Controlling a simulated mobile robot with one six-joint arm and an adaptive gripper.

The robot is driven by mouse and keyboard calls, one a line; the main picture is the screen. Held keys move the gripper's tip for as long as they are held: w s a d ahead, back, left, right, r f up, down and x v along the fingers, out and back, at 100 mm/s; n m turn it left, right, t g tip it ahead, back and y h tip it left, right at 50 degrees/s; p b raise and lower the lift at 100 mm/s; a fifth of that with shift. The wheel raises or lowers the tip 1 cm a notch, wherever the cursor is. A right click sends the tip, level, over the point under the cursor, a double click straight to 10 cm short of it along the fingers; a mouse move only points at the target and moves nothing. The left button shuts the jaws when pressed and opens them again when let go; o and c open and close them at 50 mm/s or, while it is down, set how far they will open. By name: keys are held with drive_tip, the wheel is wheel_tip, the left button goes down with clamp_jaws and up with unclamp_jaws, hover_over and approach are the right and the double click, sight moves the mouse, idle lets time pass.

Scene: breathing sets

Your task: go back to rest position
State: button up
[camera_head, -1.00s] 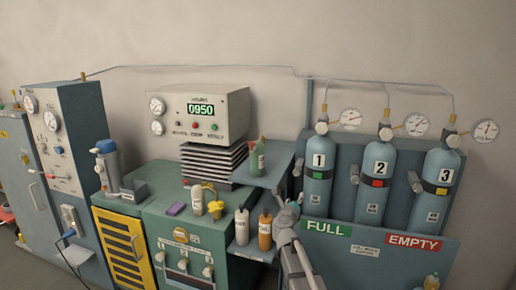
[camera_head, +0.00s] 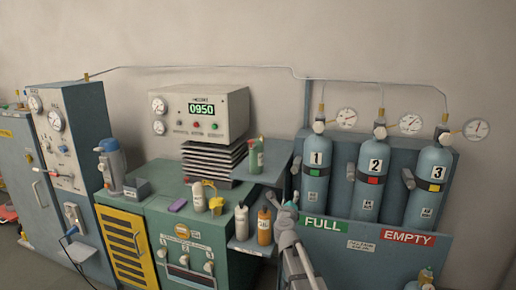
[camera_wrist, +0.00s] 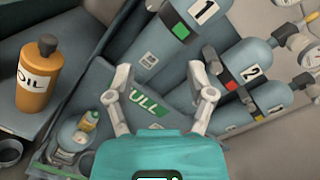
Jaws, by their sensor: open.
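My gripper (camera_head: 289,212) is in front of the small shelf and the left end of the cylinder rack in the head view. In the wrist view my gripper (camera_wrist: 166,88) has its two fingers spread, with nothing between them. Part of the green FULL label (camera_wrist: 150,104) shows behind the fingers, on the rack panel. In the head view the FULL label (camera_head: 322,224) is just right of the gripper.
Cylinders 1 (camera_head: 316,175), 2 (camera_head: 371,180) and 3 (camera_head: 430,188) stand upright in the rack. An orange oil bottle (camera_head: 265,227) stands close left of my gripper. Left are a green cabinet (camera_head: 215,250) with bottles and a display unit (camera_head: 200,112).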

drive_tip(key=s+a+f+n+g+y+p, duration=0.25)
drive_tip(key=s+n+y, duration=0.25)
drive_tip(key=n, duration=0.5)
drive_tip(key=s+a+f+n+g+y+p, duration=0.15)
drive_tip(key=s+a+n+g+y, duration=0.35)
drive_tip(key=n, duration=0.5)
drive_tip(key=s+d+f+n+g+h+p, duration=0.2)
drive_tip(key=s+d+f+n+g+h, duration=0.1)
drive_tip(key=s, duration=0.8)
drive_tip(key=s+d+f+n+g+h+p, duration=0.3)
drive_tip(key=s+d+n+g, duration=0.3)
drive_tip(key=s+d, duration=0.3)
drive_tip(key=s+g, duration=0.1)
drive_tip(key=s, duration=0.2)
drive_tip(key=shift+d, duration=0.4)
